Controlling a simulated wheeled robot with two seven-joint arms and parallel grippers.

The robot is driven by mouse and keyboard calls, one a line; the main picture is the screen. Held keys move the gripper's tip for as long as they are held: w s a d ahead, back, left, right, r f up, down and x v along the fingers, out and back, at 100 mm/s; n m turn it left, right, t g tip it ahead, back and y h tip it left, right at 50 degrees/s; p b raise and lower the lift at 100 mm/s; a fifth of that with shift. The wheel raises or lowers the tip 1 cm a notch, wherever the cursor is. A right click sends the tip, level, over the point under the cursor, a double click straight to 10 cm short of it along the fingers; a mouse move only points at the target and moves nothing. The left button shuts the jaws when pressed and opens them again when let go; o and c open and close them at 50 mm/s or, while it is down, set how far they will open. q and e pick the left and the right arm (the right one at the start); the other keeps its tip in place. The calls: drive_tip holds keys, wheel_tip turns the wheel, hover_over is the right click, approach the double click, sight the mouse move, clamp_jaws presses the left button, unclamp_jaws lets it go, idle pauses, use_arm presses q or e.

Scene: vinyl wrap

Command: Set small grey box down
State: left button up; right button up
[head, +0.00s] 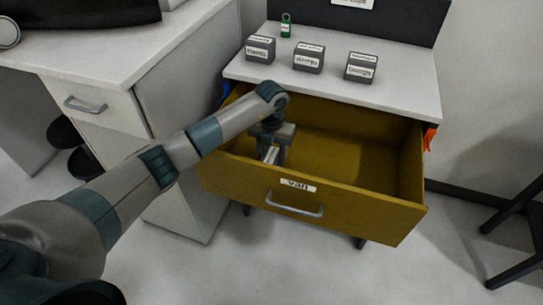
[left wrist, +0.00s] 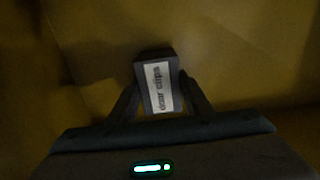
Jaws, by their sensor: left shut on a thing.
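My left gripper (head: 272,157) reaches down into the open yellow drawer (head: 345,160) in the head view. In the left wrist view my left gripper (left wrist: 158,98) is shut on a small grey box (left wrist: 143,66) with a white printed label. The box sits between the two fingers, inside the drawer; I cannot tell whether it touches the drawer floor. In the head view the box is mostly hidden by the gripper and drawer front. My right gripper is not in view.
Three grey labelled boxes (head: 309,58) stand in a row on the white cabinet top (head: 400,93), with a green padlock-like item (head: 286,26) behind. The drawer's right part is empty. A white desk (head: 110,60) stands left, a dark stool (head: 520,225) right.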

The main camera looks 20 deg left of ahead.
sight(271, 156)
use_arm(q)
drive_tip(key=shift+f, duration=0.1)
drive_tip(key=o, duration=1.2)
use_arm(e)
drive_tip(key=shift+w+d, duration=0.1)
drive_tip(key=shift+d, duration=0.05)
use_arm(q)
drive_tip(key=shift+r, duration=0.35)
wheel_tip(271, 156, up, 12)
drive_tip(key=shift+f+b, duration=0.2)
drive_tip(key=shift+b, duration=0.85)
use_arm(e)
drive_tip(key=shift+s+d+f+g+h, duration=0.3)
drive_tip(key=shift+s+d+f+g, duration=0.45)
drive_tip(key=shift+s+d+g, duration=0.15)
